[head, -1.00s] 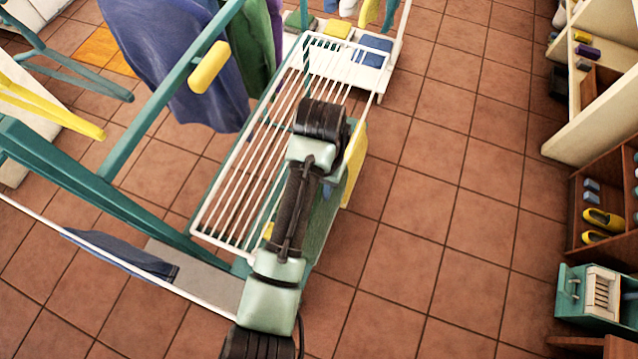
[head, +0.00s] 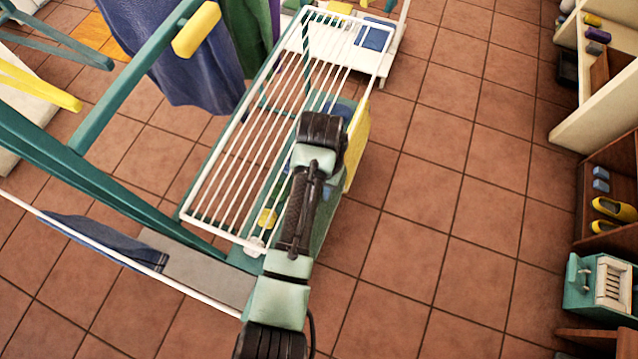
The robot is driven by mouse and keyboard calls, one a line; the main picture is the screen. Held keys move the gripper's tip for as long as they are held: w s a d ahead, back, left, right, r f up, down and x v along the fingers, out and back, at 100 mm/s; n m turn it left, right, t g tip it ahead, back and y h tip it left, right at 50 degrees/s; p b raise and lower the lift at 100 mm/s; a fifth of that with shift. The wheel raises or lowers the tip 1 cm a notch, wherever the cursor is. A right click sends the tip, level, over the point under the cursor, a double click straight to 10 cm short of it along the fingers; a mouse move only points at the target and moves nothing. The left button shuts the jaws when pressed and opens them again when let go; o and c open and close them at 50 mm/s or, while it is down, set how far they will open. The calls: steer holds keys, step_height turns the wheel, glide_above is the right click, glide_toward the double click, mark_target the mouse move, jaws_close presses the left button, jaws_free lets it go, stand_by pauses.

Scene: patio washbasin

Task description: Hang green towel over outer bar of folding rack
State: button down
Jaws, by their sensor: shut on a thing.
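The folding rack (head: 214,175) has a white wire top with long parallel bars and stands near the middle of the head view. My arm reaches up over its right side, and my gripper is hidden beneath the wrist. A green surface (head: 326,207) shows along the right of my arm, below the rack's top. I cannot tell whether it is the green towel or a part under the rack. The rack's right outer bar is partly covered by my arm. A yellow cloth (head: 357,145) hangs at the rack's right side, just right of my wrist.
A teal frame (head: 125,98) with blue and green garments (head: 190,55) stands left of the rack. A white low stand (head: 375,63) is behind it. Shelves (head: 570,125) line the right edge. The tiled floor (head: 430,200) between is clear.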

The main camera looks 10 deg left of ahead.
step_height(320, 180, down, 15)
steer(key=b, duration=0.9)
steer(key=shift+r, duration=0.15)
steer(key=c, duration=0.6)
jaws_free()
step_height(320, 180, up, 9)
steer(key=p, duration=0.9)
steer(key=shift+r, duration=0.1)
